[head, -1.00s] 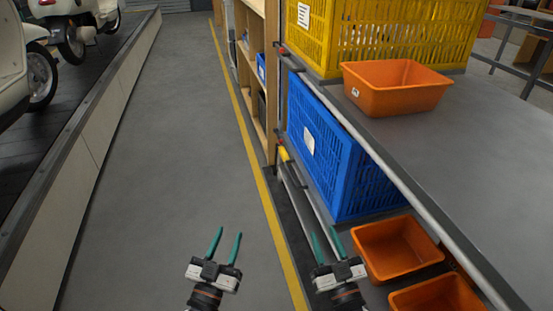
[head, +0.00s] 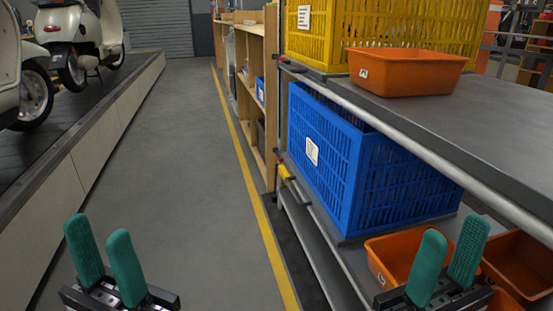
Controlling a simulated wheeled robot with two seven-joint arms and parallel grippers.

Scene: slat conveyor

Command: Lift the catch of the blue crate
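The blue crate (head: 335,180) stands on the lower shelf of the rack, under the grey upper shelf, with a white label on its near-left side. A yellow catch (head: 286,172) with a dark handle sits at the shelf's left edge, beside the crate's far corner. My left gripper (head: 105,262) is open and empty over the floor at the lower left, well apart from the crate. My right gripper (head: 450,262) is open and empty at the lower right, in front of the orange bins. Neither gripper touches the crate or the catch.
A yellow crate (head: 390,30) and an orange bin (head: 407,72) stand on the upper shelf (head: 470,125). Orange bins (head: 392,255) sit at the lower right. Wooden shelving (head: 268,100) stands beyond the rack. Scooters (head: 80,40) stand on the conveyor at left. The aisle floor is clear.

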